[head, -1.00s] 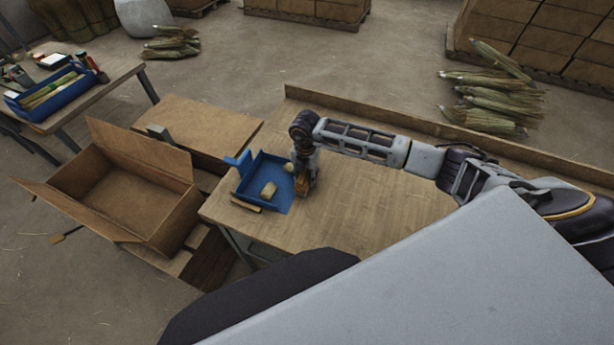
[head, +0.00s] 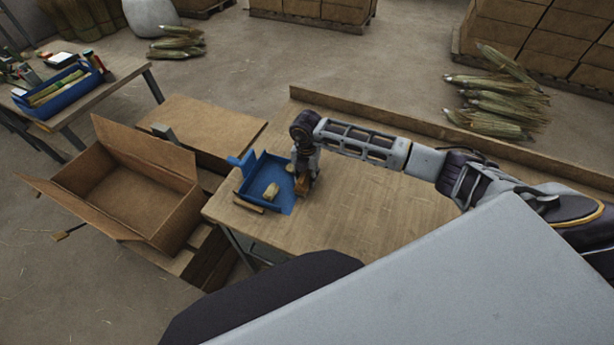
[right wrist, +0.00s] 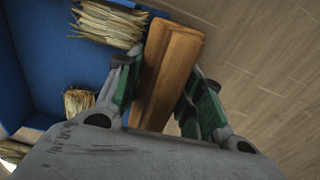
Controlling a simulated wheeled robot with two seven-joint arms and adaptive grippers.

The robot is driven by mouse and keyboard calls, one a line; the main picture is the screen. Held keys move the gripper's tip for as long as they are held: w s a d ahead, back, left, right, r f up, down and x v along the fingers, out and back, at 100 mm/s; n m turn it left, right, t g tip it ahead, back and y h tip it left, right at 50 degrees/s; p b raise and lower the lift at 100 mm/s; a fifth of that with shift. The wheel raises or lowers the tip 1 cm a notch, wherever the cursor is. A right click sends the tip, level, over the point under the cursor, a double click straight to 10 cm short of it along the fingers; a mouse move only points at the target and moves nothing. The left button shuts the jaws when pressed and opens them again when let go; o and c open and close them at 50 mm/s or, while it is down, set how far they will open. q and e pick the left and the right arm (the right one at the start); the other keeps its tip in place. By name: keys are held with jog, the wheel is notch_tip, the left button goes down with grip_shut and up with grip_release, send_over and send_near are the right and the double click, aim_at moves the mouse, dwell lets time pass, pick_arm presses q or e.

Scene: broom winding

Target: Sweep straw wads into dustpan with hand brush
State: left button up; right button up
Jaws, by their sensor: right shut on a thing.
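The blue dustpan (head: 250,184) lies on the near left part of the wooden table, its handle at the left. One straw wad (head: 271,192) lies in its middle, and a second straw wad (head: 289,168) lies farther back, near my gripper. My left gripper is out of view.
The wooden table (head: 370,205) is bare right of the dustpan, with a raised board along its far edge. An open cardboard box (head: 135,200) stands to the left. A side table with a blue bin (head: 62,95) is at upper left. Straw bundles (head: 495,105) lie on the floor.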

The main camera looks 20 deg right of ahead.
jog(key=shift+w+a+r+b, duration=0.1)
jog(key=shift+w+a+b, duration=1.35)
jog(key=shift+w+a, duration=0.95)
dwell(0.4)
jog(key=shift+s+d+r+p, duration=0.5)
jog(key=shift+r+p, duration=0.1)
jog(key=shift+p, duration=0.1)
dwell(0.7)
notch_tip(320, 180, up, 6)
jog(key=p, duration=0.4)
dwell(0.9)
